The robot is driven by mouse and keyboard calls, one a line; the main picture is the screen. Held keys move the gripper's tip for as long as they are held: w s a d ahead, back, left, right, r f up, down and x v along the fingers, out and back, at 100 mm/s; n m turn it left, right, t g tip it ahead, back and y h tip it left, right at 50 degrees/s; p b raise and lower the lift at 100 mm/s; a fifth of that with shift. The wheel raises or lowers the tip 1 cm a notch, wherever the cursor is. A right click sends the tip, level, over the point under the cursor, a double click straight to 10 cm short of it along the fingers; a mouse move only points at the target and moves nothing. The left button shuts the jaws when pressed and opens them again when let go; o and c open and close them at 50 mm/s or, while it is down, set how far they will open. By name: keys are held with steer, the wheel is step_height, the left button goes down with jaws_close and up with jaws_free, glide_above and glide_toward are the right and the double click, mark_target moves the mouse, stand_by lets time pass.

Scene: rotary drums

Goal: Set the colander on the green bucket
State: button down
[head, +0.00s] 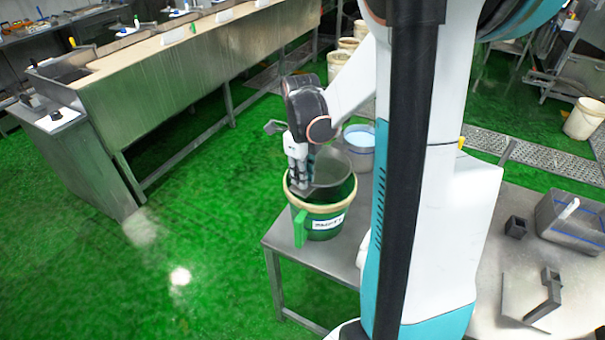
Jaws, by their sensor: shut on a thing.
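The green bucket (318,234) stands on a metal table in the head view, with a cream rim, a white label and a green handle at its front left. The grey colander (331,168) is at the bucket's mouth, tilted, with its far side rising above the rim. My gripper (301,187) is shut on the colander's near left edge, over the left part of the bucket's opening. I cannot tell whether the colander touches the bucket rim. My gripper hides part of the colander.
My own arm and column block the middle right. A grey bin (572,222) and dark metal parts (531,301) lie at right.

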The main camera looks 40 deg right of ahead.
steer(key=shift+f+b, duration=2.05)
steer(key=shift+f, duration=0.45)
steer(key=c, duration=1.4)
jaws_free()
steer(key=shift+c, duration=0.2)
steer(key=shift+r, duration=0.15)
step_height(320, 180, up, 12)
steer(key=shift+a+f, duration=0.1)
